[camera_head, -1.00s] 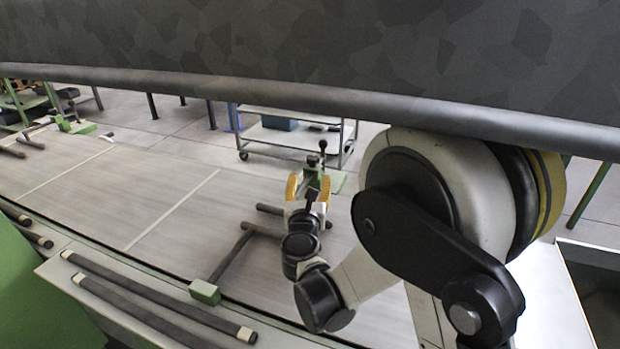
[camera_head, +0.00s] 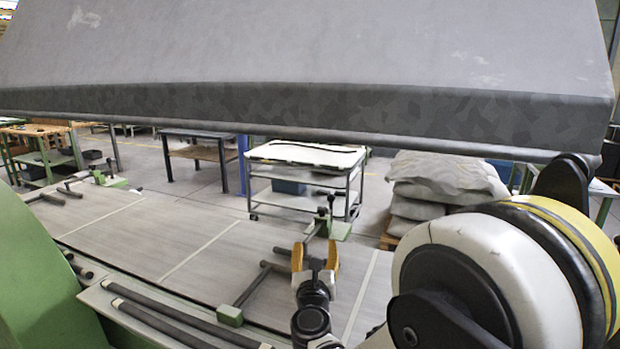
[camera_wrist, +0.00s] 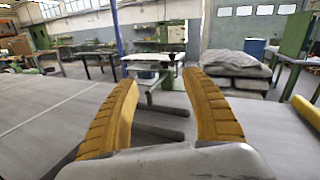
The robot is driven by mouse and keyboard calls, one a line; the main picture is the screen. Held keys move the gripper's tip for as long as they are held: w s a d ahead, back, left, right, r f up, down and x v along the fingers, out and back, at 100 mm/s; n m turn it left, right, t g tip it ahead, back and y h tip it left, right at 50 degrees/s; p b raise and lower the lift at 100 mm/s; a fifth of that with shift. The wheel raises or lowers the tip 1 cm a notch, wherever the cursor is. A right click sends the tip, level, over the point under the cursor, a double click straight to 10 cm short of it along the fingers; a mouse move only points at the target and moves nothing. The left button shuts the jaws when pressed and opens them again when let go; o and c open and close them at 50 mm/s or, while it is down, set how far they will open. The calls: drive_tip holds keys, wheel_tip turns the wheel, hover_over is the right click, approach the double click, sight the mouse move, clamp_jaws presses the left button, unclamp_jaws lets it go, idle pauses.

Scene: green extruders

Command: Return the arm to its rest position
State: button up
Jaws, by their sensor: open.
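My gripper (camera_head: 317,258) shows in the head view at the lower middle, with its two yellow-orange fingers upright and spread apart. In the wrist view my gripper (camera_wrist: 160,105) is open, with ribbed yellow fingers at left and right and nothing held between them. It is in front of a green and black clamp fixture (camera_head: 338,230) on the grey slatted bed (camera_head: 190,240); I cannot tell how far apart they are. My arm's white and black joint fills the lower right of the head view and hides what is behind it.
A large grey panel (camera_head: 300,50) spans the top of the head view. Dark bars (camera_head: 160,318) lie along the front edge. Behind stand a metal cart (camera_head: 305,160), stacked grey sacks (camera_head: 445,180) and a dark table (camera_head: 200,137). Floor is clear between them.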

drive_tip(key=s+d+r+n+g+y, duration=0.1)
drive_tip(key=s+r+n+y, duration=0.3)
drive_tip(key=n, duration=0.5)
drive_tip(key=s+r+n+g+y, duration=0.1)
drive_tip(key=s+r+n+y, duration=0.15)
drive_tip(key=r+n, duration=0.45)
drive_tip(key=s+d+f+n+g+h, duration=0.2)
drive_tip(key=s+d+f+n, duration=0.3)
drive_tip(key=s, duration=0.3)
drive_tip(key=s+d+f+n+g+h, duration=0.2)
drive_tip(key=s+d+f+n+g, duration=0.2)
drive_tip(key=s+d+f+n, duration=0.1)
drive_tip(key=s+d+f+n+g+h, duration=0.2)
drive_tip(key=s+d+f+n, duration=0.3)
drive_tip(key=s, duration=0.7)
drive_tip(key=d+n+g, duration=0.1)
drive_tip(key=d+n, duration=0.1)
drive_tip(key=n, duration=0.1)
drive_tip(key=shift+f+n, duration=0.3)
drive_tip(key=shift+n, duration=0.1)
